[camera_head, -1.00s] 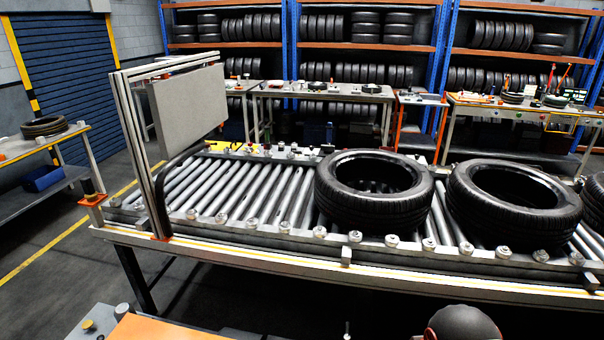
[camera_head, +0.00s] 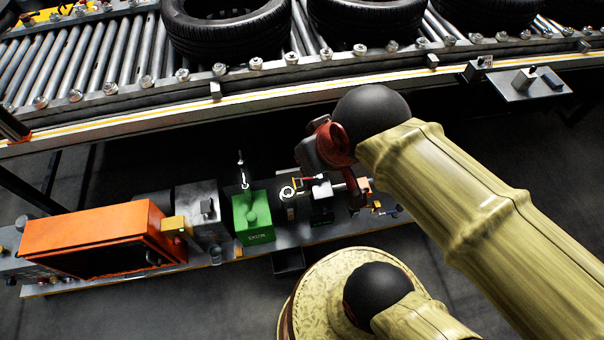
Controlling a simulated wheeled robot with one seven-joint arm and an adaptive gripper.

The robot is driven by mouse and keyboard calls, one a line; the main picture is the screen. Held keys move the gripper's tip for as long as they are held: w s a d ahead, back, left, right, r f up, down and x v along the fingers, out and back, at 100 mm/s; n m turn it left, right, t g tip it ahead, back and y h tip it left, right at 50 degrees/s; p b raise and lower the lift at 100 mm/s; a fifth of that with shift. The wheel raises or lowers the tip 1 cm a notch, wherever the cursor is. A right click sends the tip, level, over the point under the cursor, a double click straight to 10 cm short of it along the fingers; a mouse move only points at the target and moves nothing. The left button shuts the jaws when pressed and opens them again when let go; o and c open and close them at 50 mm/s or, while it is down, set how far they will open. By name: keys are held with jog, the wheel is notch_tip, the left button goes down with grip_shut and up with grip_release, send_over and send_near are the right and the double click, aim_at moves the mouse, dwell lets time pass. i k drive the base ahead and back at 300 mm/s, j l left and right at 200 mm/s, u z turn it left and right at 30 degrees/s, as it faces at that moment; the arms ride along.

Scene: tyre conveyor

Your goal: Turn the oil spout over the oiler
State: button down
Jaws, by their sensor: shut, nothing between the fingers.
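A narrow bench below the conveyor holds several small devices. A green box (camera_head: 253,215) with a rounded knob on top stands near its middle, and a thin upright nozzle (camera_head: 242,170) rises behind it. Right of it is a small dark cylinder with a pale ring (camera_head: 288,192). Further right is a small device with a white block and a red-tipped lever (camera_head: 320,190). I cannot tell for sure which of these is the oiler or its spout. My gripper (camera_head: 356,194) is shut and empty at the bench's right part, close to the white block; its fingertips are partly hidden.
An orange box (camera_head: 90,235) and a grey machine (camera_head: 203,215) fill the bench's left half. The roller conveyor (camera_head: 120,60) with several tyres runs above and behind. A small shelf (camera_head: 515,85) juts from the conveyor at right. Bare floor (camera_head: 210,290) lies in front.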

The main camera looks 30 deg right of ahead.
aim_at(240, 164)
jog(key=k+l+u, duration=0.1)
jog(key=l, duration=0.3)
jog(key=k+l+u, duration=0.15)
jog(key=l, duration=0.2)
jog(key=k+l+u, duration=0.1)
jog(key=k+l, duration=0.15)
jog(key=k+l+u, duration=0.1)
jog(key=l, duration=0.35)
jog(key=k, duration=0.1)
